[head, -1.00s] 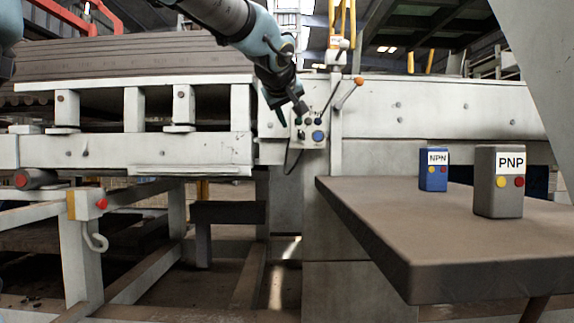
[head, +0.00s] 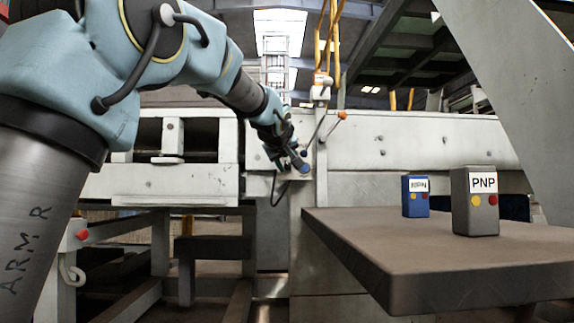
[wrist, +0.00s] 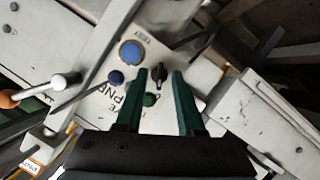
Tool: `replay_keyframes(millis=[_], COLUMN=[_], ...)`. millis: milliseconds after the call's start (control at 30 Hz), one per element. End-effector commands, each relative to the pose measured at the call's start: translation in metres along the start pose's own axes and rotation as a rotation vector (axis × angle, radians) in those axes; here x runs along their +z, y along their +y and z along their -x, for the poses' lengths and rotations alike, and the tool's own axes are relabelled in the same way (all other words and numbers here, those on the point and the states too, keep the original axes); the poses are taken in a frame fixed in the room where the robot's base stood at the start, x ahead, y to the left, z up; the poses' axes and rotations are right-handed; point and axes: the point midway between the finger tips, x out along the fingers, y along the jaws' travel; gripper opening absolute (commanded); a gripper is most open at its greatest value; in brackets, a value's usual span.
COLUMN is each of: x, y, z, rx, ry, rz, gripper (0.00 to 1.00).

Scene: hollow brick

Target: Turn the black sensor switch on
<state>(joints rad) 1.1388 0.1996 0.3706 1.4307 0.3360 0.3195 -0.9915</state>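The black sensor switch (wrist: 160,74) is a small dark knob on a pale control panel (wrist: 104,105), seen in the wrist view. My gripper (wrist: 159,73) is open, with its two green fingers pointing at the panel. The black switch shows between the fingertips; I cannot tell whether either finger touches it.
An orange-tipped lever (wrist: 40,90) sticks out at left. In the head view, a blue NPN box (head: 416,200) and grey PNP box (head: 475,215) stand on a brown table (head: 420,250).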

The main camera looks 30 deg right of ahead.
Motion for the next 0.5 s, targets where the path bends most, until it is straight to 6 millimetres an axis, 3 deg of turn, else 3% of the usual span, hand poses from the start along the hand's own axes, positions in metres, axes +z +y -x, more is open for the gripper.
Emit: replay_keyframes(millis=[367, 500], x=[0.0, 0.0], y=[0.0003, 0.0003], z=[-0.0063, -0.0061], rx=[0.002, 0.001], ry=[0.0, 0.0], rz=[0.001, 0.0], gripper=[0.38, 0.23])
